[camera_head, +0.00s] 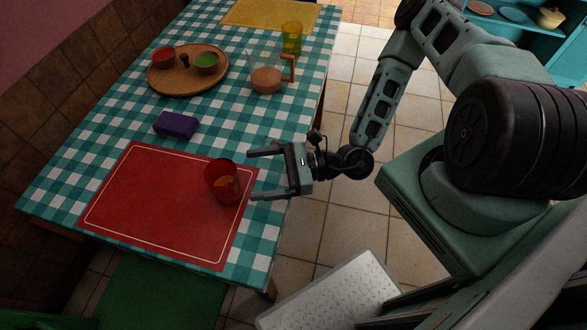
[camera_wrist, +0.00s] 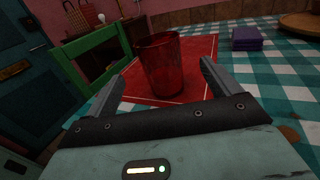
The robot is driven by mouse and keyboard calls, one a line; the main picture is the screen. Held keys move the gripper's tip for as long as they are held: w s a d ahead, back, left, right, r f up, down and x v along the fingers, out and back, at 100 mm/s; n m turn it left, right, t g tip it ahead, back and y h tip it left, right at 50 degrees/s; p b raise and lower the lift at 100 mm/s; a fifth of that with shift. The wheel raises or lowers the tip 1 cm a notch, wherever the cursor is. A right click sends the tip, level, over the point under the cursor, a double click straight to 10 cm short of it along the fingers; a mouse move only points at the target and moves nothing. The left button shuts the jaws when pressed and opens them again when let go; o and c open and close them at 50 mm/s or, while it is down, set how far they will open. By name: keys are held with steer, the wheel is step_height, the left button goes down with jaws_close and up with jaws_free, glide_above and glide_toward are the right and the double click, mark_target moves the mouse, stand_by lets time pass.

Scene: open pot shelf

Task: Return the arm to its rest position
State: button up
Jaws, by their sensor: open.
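My gripper (camera_head: 250,175) is open at the right edge of the table, with its two fingers spread apart and pointing left. A red see-through cup (camera_head: 222,181) stands upright on the red placemat (camera_head: 140,215), just beyond the fingertips. In the wrist view the cup (camera_wrist: 161,65) appears between and ahead of the two open fingers (camera_wrist: 160,85), and nothing is held. My arm reaches in from the right, bent at the elbow.
A green chair (camera_head: 160,290) is at the near side. Tiled floor lies right of the table.

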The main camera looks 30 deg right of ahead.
steer(key=b+v, duration=0.1)
steer(key=v, duration=0.6)
